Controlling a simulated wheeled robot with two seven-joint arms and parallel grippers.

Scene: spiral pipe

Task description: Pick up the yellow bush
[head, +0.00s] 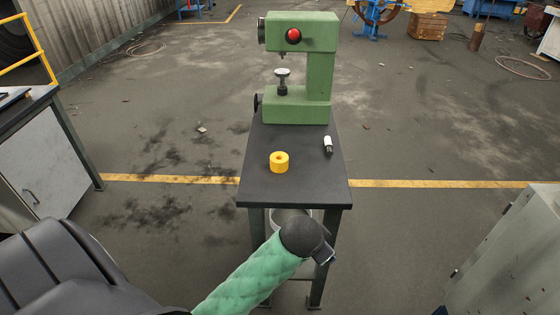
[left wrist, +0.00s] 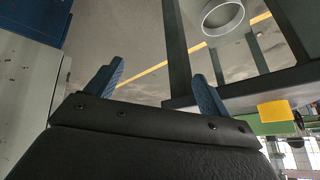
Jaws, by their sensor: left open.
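The yellow bush (head: 279,162) is a short upright ring with a hole in its top. It stands on the black table (head: 290,190), left of centre and near the front edge. It also shows as a yellow block in the left wrist view (left wrist: 278,110), at the right, outside the jaws. My left arm's dark wrist is in front of the table's front edge, apart from the bush, and mostly hides the gripper in the head view. In the left wrist view my left gripper (left wrist: 158,70) is open and empty, its blue-padded fingers wide apart. My right gripper is not in view.
A green press (head: 319,70) stands at the back of the table. A small white-and-black cylinder (head: 328,145) is right of the bush. A round bin (left wrist: 222,15) is under the table. A grey cabinet (head: 510,255) stands at the right. The tabletop around the bush is clear.

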